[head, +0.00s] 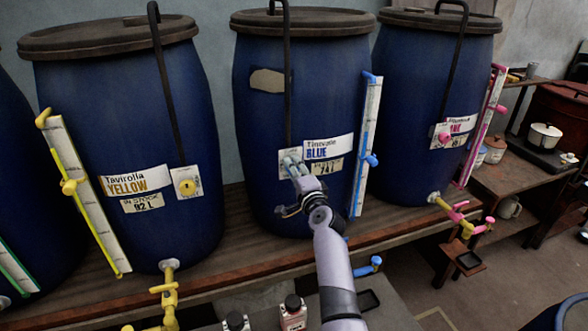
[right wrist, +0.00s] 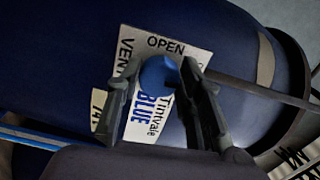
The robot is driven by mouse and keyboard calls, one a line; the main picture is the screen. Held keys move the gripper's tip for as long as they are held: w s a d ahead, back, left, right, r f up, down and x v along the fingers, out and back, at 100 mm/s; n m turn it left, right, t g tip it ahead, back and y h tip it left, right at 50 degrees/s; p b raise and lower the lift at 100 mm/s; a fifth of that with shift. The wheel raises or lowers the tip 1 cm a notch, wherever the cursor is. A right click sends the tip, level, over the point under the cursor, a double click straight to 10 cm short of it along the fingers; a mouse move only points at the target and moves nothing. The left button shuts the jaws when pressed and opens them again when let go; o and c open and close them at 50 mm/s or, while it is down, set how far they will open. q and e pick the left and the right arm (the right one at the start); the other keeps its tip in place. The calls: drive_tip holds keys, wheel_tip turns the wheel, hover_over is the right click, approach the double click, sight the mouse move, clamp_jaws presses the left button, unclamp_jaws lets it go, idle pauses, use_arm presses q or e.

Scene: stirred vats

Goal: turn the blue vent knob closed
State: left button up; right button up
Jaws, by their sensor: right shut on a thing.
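The blue vent knob (right wrist: 158,74) sits on a white plate (right wrist: 185,48) in the right wrist view; the words OPEN and VENT show on it. The plate is on the front of the middle vat (head: 262,120), beside the label Tintvale BLUE (head: 328,147). My right gripper (right wrist: 158,84) has one finger on each side of the knob and is shut on it. In the head view the right gripper (head: 294,170) reaches the vat front and mostly hides the knob. My left gripper is not in view.
A yellow-marked vat (head: 115,110) stands to the left and a pink-marked vat (head: 425,95) to the right. A gauge with blue fittings (head: 367,140) is close to the right of my gripper. Small bottles (head: 292,312) stand below on a lower surface.

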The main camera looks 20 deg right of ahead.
drive_tip(key=shift+m, duration=0.5)
drive_tip(key=o, duration=1.2)
drive_tip(key=shift+c, duration=0.2)
